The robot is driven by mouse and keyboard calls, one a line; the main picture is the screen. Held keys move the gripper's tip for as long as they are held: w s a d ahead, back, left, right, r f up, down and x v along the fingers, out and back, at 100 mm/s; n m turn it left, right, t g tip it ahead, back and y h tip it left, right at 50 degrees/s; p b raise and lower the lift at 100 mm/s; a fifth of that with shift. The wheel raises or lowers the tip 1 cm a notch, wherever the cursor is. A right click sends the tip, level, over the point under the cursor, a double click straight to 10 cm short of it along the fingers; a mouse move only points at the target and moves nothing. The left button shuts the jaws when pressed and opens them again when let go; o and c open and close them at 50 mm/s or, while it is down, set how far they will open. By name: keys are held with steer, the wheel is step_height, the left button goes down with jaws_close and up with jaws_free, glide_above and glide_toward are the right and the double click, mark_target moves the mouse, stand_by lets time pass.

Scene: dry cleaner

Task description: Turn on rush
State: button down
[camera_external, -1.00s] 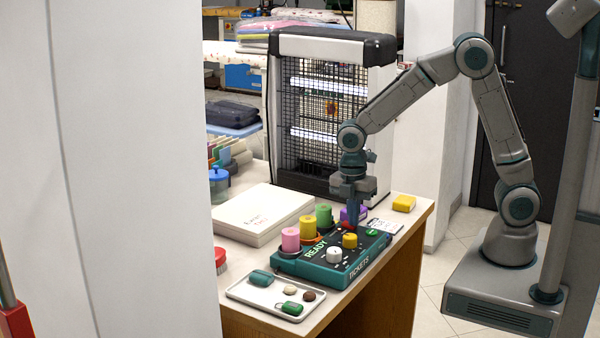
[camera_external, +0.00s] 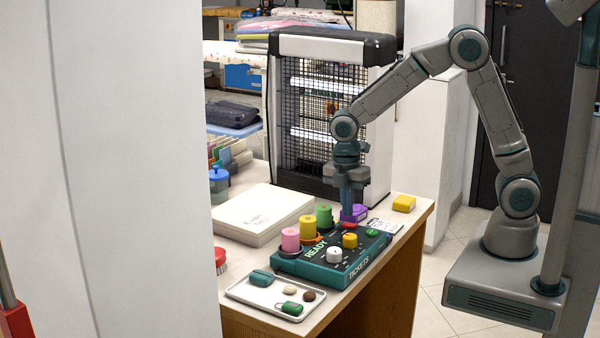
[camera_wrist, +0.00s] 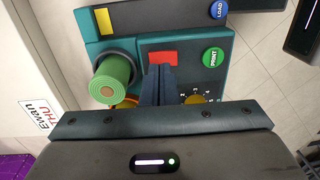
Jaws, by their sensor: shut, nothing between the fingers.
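The teal ticket machine (camera_external: 310,266) lies on the counter, marked READY and TICKETS. A red control (camera_wrist: 163,57) is on its top, beside the green PRINT button (camera_wrist: 213,57); the red control also shows in the external view (camera_external: 348,226). I can read no "rush" label on it. My gripper (camera_wrist: 158,70) is shut and empty, pointing down with its tips at the near edge of the red control in the wrist view. I cannot tell whether they touch it. A yellow dial (camera_wrist: 196,99) with numbers is partly hidden by my gripper.
A green roll (camera_wrist: 115,78) stands left of my fingers, with yellow (camera_external: 307,228) and pink (camera_external: 290,240) rolls along the machine. A purple object (camera_external: 359,212) is close behind my fingers. A white box (camera_external: 250,213) and a caged heater (camera_external: 310,95) stand nearby.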

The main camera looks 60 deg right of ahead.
mark_target(345, 223)
step_height(345, 223, up, 12)
steer(key=w, duration=0.1)
steer(key=shift+w+f, duration=0.2)
steer(key=shift+s+r+g+b, duration=0.1)
steer(key=shift+s+g+b, duration=0.25)
steer(key=shift+s, duration=0.3)
steer(key=f, duration=0.4)
steer(key=s+f, duration=0.1)
steer(key=f, duration=0.9)
steer(key=shift+s, duration=0.35)
